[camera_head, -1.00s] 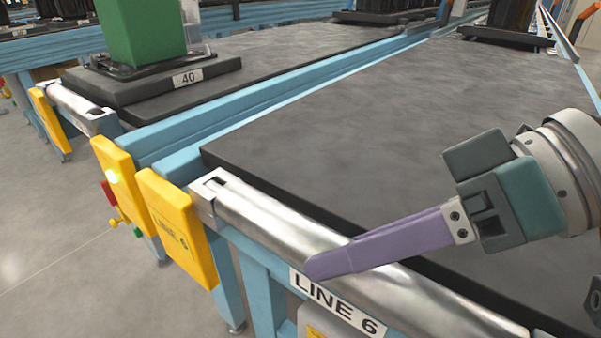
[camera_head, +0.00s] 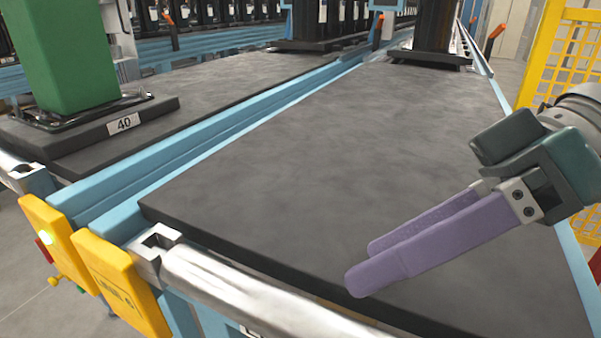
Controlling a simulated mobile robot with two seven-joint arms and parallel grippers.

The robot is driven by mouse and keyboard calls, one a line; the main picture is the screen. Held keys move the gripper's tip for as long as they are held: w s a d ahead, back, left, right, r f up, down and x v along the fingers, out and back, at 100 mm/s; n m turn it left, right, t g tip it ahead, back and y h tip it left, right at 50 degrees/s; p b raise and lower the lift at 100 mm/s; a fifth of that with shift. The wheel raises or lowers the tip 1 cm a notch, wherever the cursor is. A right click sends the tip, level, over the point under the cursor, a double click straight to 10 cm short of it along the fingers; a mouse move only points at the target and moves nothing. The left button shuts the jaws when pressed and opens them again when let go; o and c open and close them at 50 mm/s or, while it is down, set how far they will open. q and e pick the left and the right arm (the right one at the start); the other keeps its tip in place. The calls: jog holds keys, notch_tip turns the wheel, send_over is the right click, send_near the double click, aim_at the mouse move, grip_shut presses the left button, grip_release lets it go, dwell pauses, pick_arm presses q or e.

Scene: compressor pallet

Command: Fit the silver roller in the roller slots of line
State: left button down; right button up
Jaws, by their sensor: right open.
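The silver roller (camera_head: 250,290) lies along the front edge of the line, in front of the dark deck. Its left end meets the metal slot bracket (camera_head: 156,242), whose square opening shows. Its right end is outside the view, so I cannot tell how it sits there. My right gripper (camera_head: 362,264) is open and empty, with two purple fingers apart. It appears over the dark deck (camera_head: 300,140), to the right of the visible roller and not touching it. My left gripper is not in view.
Yellow boxes (camera_head: 115,285) stand at the left front corner. A green block (camera_head: 70,55) stands on a dark pallet marked 40 on the neighbouring line. A yellow mesh fence (camera_head: 575,60) is at the right.

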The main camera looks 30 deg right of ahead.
jog(key=shift+s+d+r, duration=0.35)
jog(key=shift+d+r, duration=0.05)
jog(key=shift+r, duration=0.2)
jog(key=s+r+m+h+p, duration=0.1)
jog(key=s+r+h+p, duration=0.3)
jog(key=r+p, duration=0.8)
jog(key=s+r+m+h+p, duration=0.2)
jog(key=s+r+h+p, duration=0.3)
jog(key=p, duration=1.2)
notch_tip(320, 180, up, 38)
jog(key=d+g+p, duration=0.1)
jog(key=p, duration=3.6)
jog(key=shift+w, duration=0.35)
